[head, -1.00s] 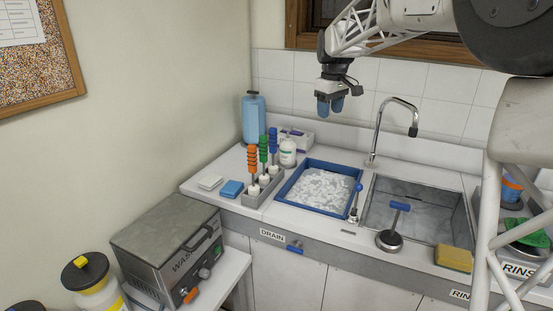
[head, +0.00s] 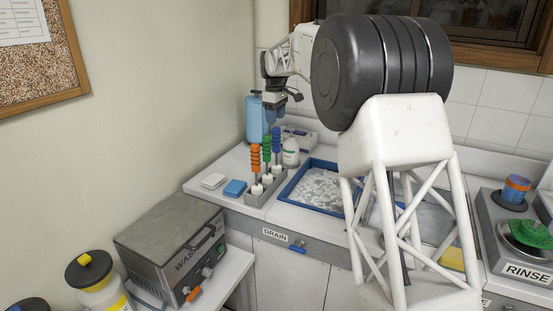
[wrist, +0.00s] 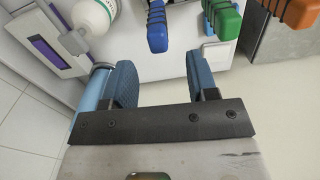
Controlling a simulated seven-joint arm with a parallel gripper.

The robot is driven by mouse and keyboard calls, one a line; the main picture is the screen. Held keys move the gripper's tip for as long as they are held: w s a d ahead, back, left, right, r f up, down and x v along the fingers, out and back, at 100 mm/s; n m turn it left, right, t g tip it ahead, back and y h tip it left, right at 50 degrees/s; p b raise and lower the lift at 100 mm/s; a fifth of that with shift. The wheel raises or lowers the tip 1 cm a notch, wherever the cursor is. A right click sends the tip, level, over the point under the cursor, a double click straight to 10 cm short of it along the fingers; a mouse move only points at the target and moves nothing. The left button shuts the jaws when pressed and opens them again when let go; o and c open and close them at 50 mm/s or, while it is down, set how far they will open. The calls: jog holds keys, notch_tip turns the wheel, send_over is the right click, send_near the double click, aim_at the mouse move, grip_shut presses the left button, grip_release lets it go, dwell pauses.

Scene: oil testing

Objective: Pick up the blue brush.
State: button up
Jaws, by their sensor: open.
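The blue brush (head: 276,141) stands upright with its ribbed handle up in a grey rack (head: 262,198). It is the rearmost brush, behind a green brush (head: 266,147) and an orange brush (head: 255,157). My gripper (head: 273,114) is above the blue brush in the head view, its blue pads close to the handle top. In the wrist view, my gripper (wrist: 164,72) is open and empty. There the blue handle (wrist: 157,30) shows ahead of the pads, with the green (wrist: 221,20) and orange (wrist: 290,12) handles to its right. The blue brush's lower part is partly hidden.
A white bottle (head: 290,152) stands right of the brushes, and a blue jug (head: 254,120) behind them. A box (head: 301,136) is at the back. A blue tray (head: 289,190) lies to the right. My arm hides most of the sink.

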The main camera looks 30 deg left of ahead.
aim_at(276, 127)
jog(key=shift+a+f, duration=0.1)
jog(key=shift+f, duration=0.05)
jog(key=shift+f, duration=1.2)
jog(key=shift+f, duration=0.1)
jog(key=shift+w+f, duration=0.1)
jog(key=shift+f, duration=2.4)
jog(key=shift+c, duration=0.3)
jog(key=c, duration=0.9)
